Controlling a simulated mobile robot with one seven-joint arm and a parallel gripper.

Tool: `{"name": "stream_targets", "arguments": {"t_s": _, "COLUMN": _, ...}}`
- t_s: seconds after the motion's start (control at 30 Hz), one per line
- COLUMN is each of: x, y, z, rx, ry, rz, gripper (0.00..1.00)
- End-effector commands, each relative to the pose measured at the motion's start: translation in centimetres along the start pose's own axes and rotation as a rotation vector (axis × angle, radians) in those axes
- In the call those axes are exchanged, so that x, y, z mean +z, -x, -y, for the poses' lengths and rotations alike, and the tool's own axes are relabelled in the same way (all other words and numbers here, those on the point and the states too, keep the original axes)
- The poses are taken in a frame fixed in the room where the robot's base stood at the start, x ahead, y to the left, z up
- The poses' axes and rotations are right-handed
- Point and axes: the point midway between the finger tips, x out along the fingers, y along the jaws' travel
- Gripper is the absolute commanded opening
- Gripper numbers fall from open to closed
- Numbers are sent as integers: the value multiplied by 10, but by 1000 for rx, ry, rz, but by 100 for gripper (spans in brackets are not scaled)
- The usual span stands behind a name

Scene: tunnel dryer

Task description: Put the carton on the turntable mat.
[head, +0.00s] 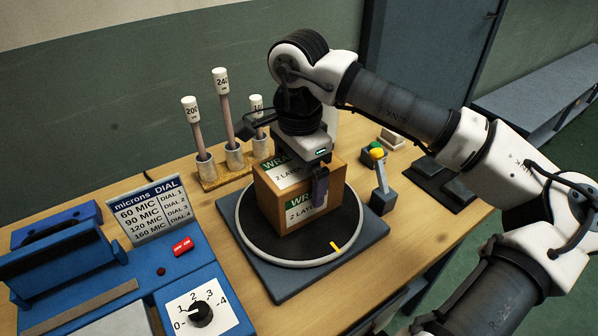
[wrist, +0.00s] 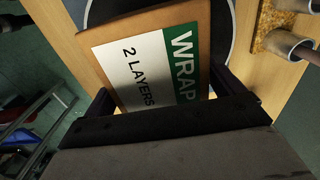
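The carton (head: 299,199) is a brown box with white and green "WRAP 2 LAYERS" labels. In the head view it stands upright on the round dark turntable mat (head: 262,238), which has a pale rim and a yellow mark. My gripper (head: 290,175) is above the carton, with one finger down along its right side; the other finger is mostly hidden. In the wrist view the carton (wrist: 138,66) lies between the two fingers of my gripper (wrist: 163,96), turned slightly against them. A small gap shows by the right finger, so the gripper looks open around it.
A sign (head: 149,209) and a blue dial box (head: 198,300) stand left of the turntable. White-capped rods in a holder (head: 234,160) are behind.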

Motion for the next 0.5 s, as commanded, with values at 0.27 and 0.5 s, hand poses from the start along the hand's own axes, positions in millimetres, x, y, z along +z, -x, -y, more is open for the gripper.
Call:
{"name": "stream_targets", "arguments": {"t_s": 0.27, "x": 0, "y": 1, "z": 0, "rx": 0, "ry": 0, "rz": 0, "gripper": 100}}
{"name": "stream_targets", "arguments": {"t_s": 0.5, "x": -1, "y": 26, "z": 1, "rx": -2, "ry": -1, "rz": -4, "gripper": 100}}
